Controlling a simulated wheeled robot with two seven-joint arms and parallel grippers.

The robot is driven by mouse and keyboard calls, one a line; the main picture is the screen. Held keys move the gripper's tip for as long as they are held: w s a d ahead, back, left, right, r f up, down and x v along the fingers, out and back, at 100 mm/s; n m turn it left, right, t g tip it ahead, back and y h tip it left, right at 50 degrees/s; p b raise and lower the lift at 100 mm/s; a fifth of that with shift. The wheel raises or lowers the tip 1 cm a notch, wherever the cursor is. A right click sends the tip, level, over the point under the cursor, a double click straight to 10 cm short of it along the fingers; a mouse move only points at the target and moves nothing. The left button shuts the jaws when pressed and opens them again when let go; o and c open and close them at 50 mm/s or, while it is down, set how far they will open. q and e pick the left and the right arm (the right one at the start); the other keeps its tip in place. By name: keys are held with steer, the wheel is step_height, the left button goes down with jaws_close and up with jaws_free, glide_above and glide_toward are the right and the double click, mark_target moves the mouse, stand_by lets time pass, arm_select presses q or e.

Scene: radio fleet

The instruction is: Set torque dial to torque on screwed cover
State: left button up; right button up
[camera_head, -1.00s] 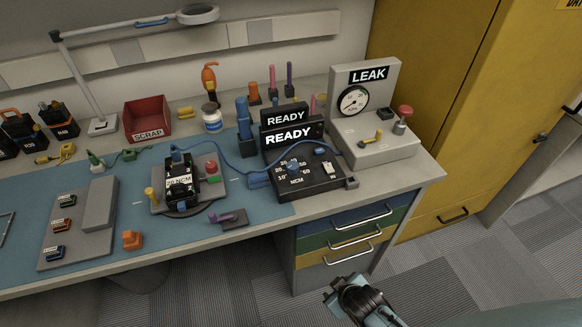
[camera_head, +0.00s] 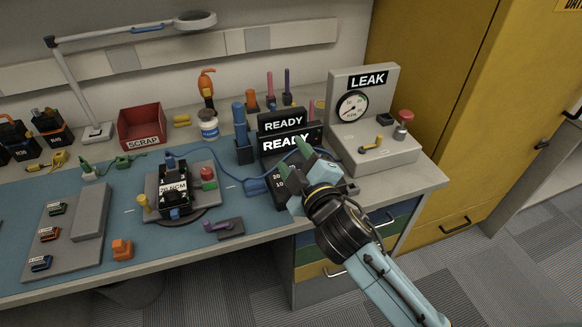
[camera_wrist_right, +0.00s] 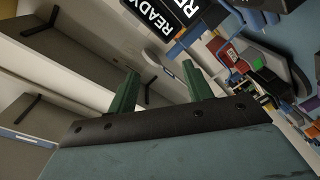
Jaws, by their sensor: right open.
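The torque controller (camera_head: 281,190) is a black box with a READY display (camera_head: 290,140) behind it. Its dial is hidden behind my right gripper; only the 10 and 20 marks show at its left. My right gripper (camera_head: 316,150) is open and empty, its green fingers in front of the display and over the box. In the right wrist view the open fingers (camera_wrist_right: 160,75) have nothing between them, and the READY display (camera_wrist_right: 156,14) shows beyond. The screwed cover (camera_head: 174,188) is on a black unit in a grey fixture; its small label seems to read 20 NCM. My left gripper is not in view.
The LEAK tester (camera_head: 375,150) with gauge and red knob stands just right of my right gripper. Blue and dark upright holders (camera_head: 240,130) stand left of the display. A blue cable crosses the mat. A red SCRAP bin (camera_head: 142,126) stands farther left.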

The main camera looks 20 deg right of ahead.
steer(key=w+a+r+n+g+y, duration=0.2)
steer(key=a+r+n+g+y, duration=0.1)
steer(key=a+r+n+y, duration=1.4)
step_height(320, 180, down, 4)
steer(key=s+n+g+y, duration=0.1)
steer(key=s+n+g, duration=0.1)
steer(key=n+g, duration=0.5)
steer(key=n+g+h, duration=0.8)
steer(key=n+h, duration=1.2)
glide_above(291, 168)
steer(key=s, duration=0.1)
step_height(291, 168, down, 9)
step_height(291, 168, down, 12)
steer(key=shift+a+r+b, duration=0.1)
steer(key=shift+a+b, duration=0.05)
steer(key=shift+b, duration=0.35)
steer(key=shift+f, duration=0.6)
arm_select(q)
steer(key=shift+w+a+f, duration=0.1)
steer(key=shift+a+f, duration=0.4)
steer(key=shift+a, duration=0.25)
